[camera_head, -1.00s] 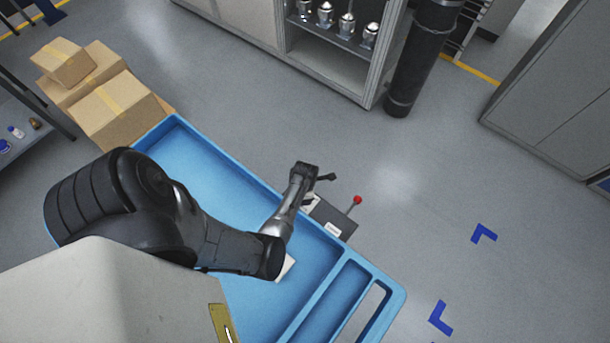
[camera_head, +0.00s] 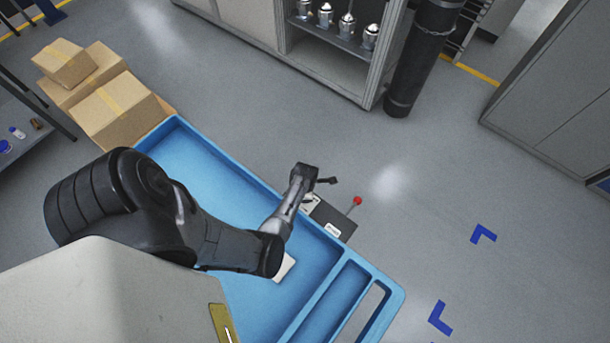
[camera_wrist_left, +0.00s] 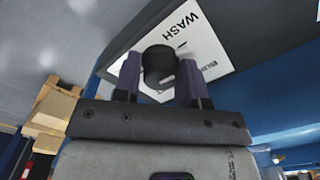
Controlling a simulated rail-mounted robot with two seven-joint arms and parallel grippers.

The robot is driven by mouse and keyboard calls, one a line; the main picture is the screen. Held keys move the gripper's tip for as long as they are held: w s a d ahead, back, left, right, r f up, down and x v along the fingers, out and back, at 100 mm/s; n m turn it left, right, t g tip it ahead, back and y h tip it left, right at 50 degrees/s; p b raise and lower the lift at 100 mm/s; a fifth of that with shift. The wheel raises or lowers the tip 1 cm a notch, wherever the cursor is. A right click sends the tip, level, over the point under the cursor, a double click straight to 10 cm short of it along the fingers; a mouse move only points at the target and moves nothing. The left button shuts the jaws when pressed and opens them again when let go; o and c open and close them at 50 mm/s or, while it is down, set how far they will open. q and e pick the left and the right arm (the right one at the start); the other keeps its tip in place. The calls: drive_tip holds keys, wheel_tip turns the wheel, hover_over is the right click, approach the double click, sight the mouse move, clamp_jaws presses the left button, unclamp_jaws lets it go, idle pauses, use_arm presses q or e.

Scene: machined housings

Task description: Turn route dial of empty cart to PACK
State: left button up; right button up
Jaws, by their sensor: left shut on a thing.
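The empty cart (camera_head: 160,137) is a blue tray-topped cart in the head view, and my left arm reaches across it. A dark control box (camera_head: 334,222) is on its far side edge. In the left wrist view a white dial plate (camera_wrist_left: 205,45) carries the word WASH, and another label is partly hidden. The black route dial (camera_wrist_left: 159,62) sits on the plate. My left gripper (camera_wrist_left: 160,78) is shut on the dial, one finger on each side. Which label the dial points to cannot be told. My right gripper is not in view.
A white card (camera_head: 285,267) lies in the cart tray. Cardboard boxes (camera_head: 112,108) stand beyond the cart's left end. The floor right of the cart is open.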

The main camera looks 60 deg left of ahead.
use_arm(q)
drive_tip(key=m+p, duration=0.2)
drive_tip(key=m, duration=0.2)
drive_tip(key=shift+r, duration=0.15)
drive_tip(key=m+p, duration=0.2)
drive_tip(key=m, duration=0.2)
drive_tip(key=m+p, duration=0.1)
drive_tip(key=m, duration=0.3)
drive_tip(key=shift+m, duration=0.3)
drive_tip(key=m+p, duration=0.1)
drive_tip(key=m, duration=0.3)
drive_tip(key=shift+m, duration=0.3)
drive_tip(key=m+p, duration=0.1)
drive_tip(key=m, duration=0.3)
drive_tip(key=shift+m, duration=0.3)
drive_tip(key=m, duration=0.9)
drive_tip(key=shift+f, duration=0.2)
drive_tip(key=shift+m, duration=1.8)
